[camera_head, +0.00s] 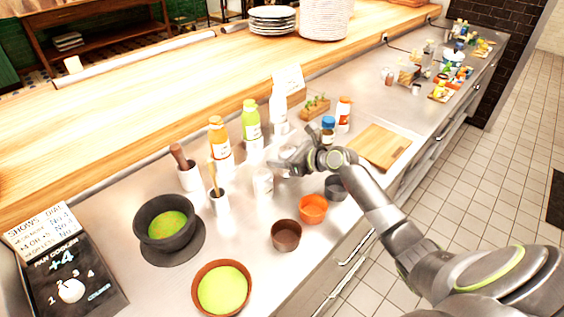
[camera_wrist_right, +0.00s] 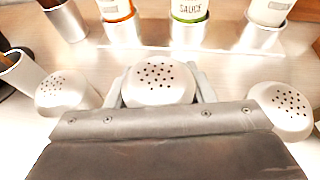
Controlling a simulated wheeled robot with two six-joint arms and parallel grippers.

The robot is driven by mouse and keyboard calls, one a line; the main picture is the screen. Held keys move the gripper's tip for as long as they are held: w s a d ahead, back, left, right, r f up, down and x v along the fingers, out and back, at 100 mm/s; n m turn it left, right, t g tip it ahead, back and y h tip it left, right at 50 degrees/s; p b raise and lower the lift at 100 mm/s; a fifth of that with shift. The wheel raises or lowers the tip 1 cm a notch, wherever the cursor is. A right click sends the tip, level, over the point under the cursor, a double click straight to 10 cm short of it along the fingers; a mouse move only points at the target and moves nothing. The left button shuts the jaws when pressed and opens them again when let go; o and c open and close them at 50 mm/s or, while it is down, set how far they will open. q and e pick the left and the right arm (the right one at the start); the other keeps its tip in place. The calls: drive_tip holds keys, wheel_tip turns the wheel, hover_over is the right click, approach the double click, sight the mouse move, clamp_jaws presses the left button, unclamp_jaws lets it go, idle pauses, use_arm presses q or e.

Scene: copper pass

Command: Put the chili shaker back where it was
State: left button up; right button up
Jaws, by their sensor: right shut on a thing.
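My right gripper (camera_head: 293,164) reaches over the steel counter from the right. In the right wrist view its fingers (camera_wrist_right: 158,90) are shut on a pale shaker with a domed, perforated top (camera_wrist_right: 158,82). No label shows on it, so I cannot tell from markings that it is the chili shaker. Two similar shakers flank it, a left one (camera_wrist_right: 62,92) and a right one (camera_wrist_right: 286,106). In the head view a pale shaker (camera_head: 263,183) stands just left of the gripper. The gripper hides what is directly beneath it. My left gripper is not in view.
Behind stand an orange bottle (camera_head: 219,140), a green bottle (camera_head: 251,122) and a white bottle (camera_head: 278,105). In front are an orange bowl (camera_head: 313,208), a grey bowl (camera_head: 337,188) and a brown bowl (camera_head: 286,236). A wooden board (camera_head: 387,146) lies to the right.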

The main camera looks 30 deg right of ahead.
drive_tip(key=shift+f, duration=0.85)
drive_tip(key=shift+f, duration=0.15)
drive_tip(key=o, duration=1)
drive_tip(key=shift+s+d+r, duration=0.1)
drive_tip(key=shift+d+r, duration=0.05)
drive_tip(key=shift+r, duration=0.05)
drive_tip(key=v, duration=1.1)
drive_tip(key=shift+s+d+r, duration=0.1)
drive_tip(key=shift+s, duration=0.25)
